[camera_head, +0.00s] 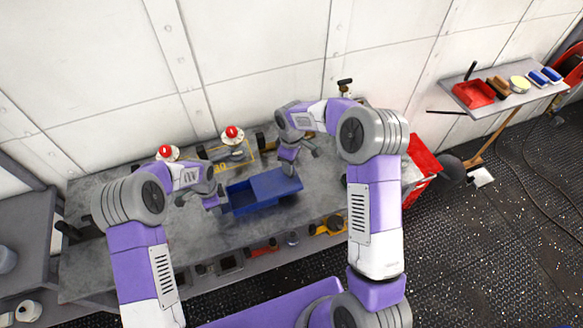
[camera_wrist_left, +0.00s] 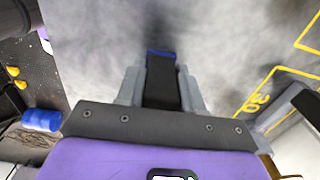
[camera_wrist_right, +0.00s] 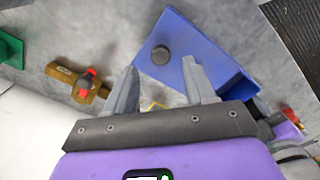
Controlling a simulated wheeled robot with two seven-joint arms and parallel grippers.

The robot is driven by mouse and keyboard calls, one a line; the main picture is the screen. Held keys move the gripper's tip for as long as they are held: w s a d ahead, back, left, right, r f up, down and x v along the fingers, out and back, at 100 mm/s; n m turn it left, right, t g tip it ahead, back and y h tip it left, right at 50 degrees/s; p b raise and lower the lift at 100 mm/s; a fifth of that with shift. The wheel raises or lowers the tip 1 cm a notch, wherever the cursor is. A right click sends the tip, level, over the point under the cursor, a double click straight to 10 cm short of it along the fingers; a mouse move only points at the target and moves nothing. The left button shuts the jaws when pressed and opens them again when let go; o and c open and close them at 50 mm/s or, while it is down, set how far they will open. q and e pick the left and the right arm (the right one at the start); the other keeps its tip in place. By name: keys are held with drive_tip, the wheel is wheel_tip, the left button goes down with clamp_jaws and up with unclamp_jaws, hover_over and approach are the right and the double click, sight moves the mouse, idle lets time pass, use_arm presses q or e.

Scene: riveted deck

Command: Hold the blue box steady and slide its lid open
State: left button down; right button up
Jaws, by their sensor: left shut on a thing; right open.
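The blue box (camera_head: 256,208) stands on the grey workbench in the head view. Its lid (camera_head: 276,182) covers the right part, and the left part of the box is open. My left gripper (camera_head: 221,199) is shut at the box's left end; a dark piece with a blue tip (camera_wrist_left: 161,53) shows between its fingers in the left wrist view. My right gripper (camera_head: 300,156) is open beside the back of the lid, apart from the knob. The right wrist view shows the lid (camera_wrist_right: 190,42) with a dark round knob (camera_wrist_right: 160,55) beyond the open fingers (camera_wrist_right: 162,88).
Valves with red knobs (camera_head: 232,133) stand behind the box on the workbench (camera_head: 160,228). A red bin (camera_head: 424,158) is at the bench's right end. A side shelf (camera_head: 510,100) holds a red tray and brushes.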

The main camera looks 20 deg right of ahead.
wheel_tip(320, 180, up, 8)
drive_tip(key=shift+f, duration=0.15)
idle(0.3)
use_arm(q)
drive_tip(key=c, duration=0.6)
unclamp_jaws()
drive_tip(key=shift+c, duration=0.2)
